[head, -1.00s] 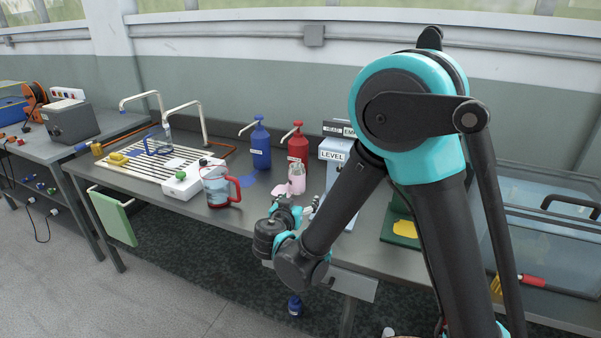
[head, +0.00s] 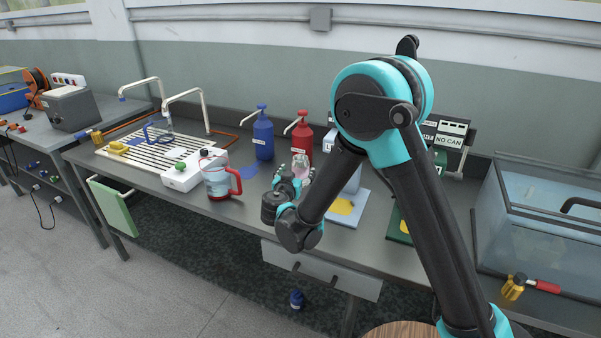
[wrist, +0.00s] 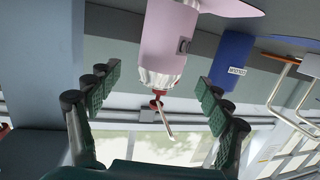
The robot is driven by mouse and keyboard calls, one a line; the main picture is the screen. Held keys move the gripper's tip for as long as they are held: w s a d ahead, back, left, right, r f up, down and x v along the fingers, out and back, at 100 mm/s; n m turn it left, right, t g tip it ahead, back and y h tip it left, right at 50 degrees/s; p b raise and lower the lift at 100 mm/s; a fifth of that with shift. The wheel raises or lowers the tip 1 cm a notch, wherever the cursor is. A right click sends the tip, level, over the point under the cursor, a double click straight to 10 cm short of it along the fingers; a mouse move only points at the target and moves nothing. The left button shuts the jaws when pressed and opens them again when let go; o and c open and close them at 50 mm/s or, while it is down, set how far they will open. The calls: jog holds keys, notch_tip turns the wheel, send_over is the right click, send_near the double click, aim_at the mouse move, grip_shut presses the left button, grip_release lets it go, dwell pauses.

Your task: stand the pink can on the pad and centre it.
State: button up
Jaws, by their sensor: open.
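The pink can (wrist: 170,35) stands upright on the bench in front of the red pump bottle, with a pale ribbed top. In the head view the can (head: 301,171) is partly hidden by my gripper. My gripper (wrist: 158,92) is open in the upside-down wrist view. Its green-padded fingers lie either side of the can's line, with a gap to it; no contact shows. A yellow pad (head: 341,207) lies on a pale base right of my gripper. Another yellow pad (head: 404,226) is on a green base, partly behind my arm. I cannot tell which pad is meant.
A red-handled jug (head: 217,178) and white box (head: 184,177) stand left of my gripper. The blue pump bottle (head: 263,137) and red pump bottle (head: 302,137) stand behind. A sign reads "NO CAN" (head: 449,141). A clear tank (head: 545,235) fills the right end.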

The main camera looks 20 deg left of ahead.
jog(key=shift+x, duration=3)
jog(key=c, duration=1.7)
